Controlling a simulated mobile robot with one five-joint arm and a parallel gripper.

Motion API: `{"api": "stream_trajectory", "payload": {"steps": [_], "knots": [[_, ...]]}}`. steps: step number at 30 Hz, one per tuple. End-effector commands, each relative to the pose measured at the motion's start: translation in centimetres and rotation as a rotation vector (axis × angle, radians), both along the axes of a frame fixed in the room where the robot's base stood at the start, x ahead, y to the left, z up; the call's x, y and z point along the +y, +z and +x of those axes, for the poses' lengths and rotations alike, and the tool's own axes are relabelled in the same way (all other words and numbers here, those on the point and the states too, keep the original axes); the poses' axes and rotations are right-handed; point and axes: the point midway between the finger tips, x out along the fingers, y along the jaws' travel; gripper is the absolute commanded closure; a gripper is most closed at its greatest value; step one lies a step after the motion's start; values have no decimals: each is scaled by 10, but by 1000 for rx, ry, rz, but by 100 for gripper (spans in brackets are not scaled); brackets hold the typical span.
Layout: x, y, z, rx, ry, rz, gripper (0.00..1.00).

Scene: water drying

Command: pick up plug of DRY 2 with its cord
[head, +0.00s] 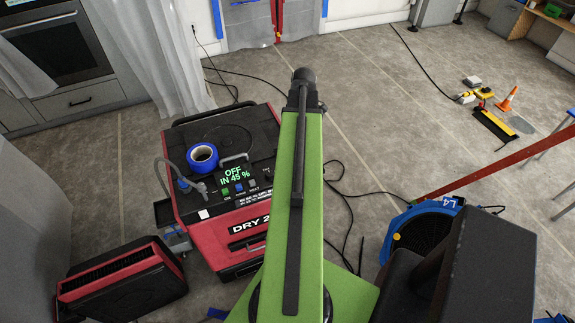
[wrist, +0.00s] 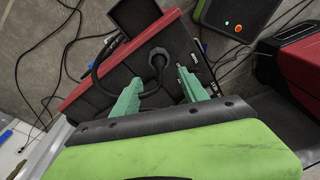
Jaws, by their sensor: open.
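DRY 2 (head: 245,240) is a red and black machine left of my arm in the head view; its display reads "OFF IN 45 %". In the wrist view a red-edged black machine panel (wrist: 115,85), probably the same machine, lies beyond my fingers. A black round plug-like part (wrist: 158,58) with a thick black cord (wrist: 97,70) sits against that panel. My gripper (wrist: 160,77) is open, its two teal fingers apart on either side below this part, with no clear contact. The fingers do not show in the head view. I cannot tell whether the part is plugged in.
Blue tape (head: 203,157) lies on DRY 2. A second red and black unit (head: 122,280) stands front left, a blue fan (head: 420,232) right. Loose cords (head: 345,210) cross the floor.

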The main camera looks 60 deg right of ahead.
Motion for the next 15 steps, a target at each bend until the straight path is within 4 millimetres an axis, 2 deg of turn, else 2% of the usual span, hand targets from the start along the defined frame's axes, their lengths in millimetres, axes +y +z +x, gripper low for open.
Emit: {"api": "stream_trajectory", "payload": {"steps": [1,8,11,15], "knots": [[1,-18,1,0,0,0,48],[2,-20,3,0,0,0,48],[2,-30,4,0,0,0,48],[4,-56,8,0,0,0,48]]}}
